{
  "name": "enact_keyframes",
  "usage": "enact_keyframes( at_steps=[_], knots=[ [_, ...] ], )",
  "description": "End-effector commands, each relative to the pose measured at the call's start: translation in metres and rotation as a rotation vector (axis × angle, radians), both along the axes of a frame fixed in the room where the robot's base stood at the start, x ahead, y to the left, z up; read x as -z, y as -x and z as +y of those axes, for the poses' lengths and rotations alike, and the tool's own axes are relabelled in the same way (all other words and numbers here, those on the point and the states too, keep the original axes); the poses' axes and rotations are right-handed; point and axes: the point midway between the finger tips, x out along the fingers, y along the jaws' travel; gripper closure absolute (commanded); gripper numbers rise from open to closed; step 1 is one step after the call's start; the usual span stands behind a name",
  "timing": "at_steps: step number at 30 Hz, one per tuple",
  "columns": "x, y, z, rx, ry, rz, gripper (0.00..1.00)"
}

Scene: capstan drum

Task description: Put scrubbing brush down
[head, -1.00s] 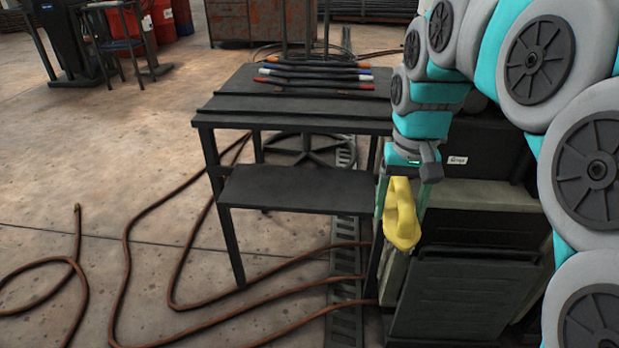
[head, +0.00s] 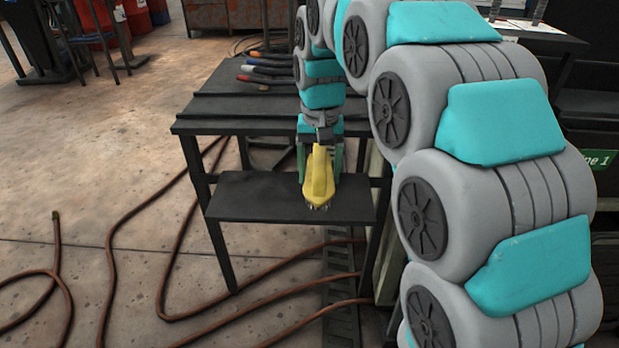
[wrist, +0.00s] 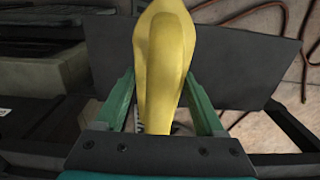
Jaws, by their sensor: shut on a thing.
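The yellow scrubbing brush (head: 318,175) is held in my gripper (head: 320,160), bristles down, over the lower shelf (head: 245,200) of the dark metal table. In the head view its bristles are close to the shelf surface; I cannot tell whether they touch it. In the wrist view the brush (wrist: 163,60) stands between my gripper's green fingers (wrist: 160,100), with the dark shelf (wrist: 235,65) behind it.
The table top (head: 235,108) sits above the shelf, with several coloured-handled tools (head: 265,72) at its back. Brown hoses (head: 140,225) lie on the concrete floor. The left part of the shelf is clear.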

Motion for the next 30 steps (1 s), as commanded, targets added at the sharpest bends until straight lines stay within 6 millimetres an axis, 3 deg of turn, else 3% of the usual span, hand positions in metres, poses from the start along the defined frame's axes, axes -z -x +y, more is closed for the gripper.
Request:
enact_keyframes(
  at_steps=[7,18,29,30],
  knots=[
    [0.003,-0.014,0.02,0.0,0.0,0.001,1.0],
    [0.037,-0.013,0.019,0.0,0.002,0.005,1.0],
    [0.041,-0.014,0.019,0.001,0.001,0.001,1.0],
    [0.04,-0.014,0.02,0.001,0.001,0.001,0.24]
  ],
)
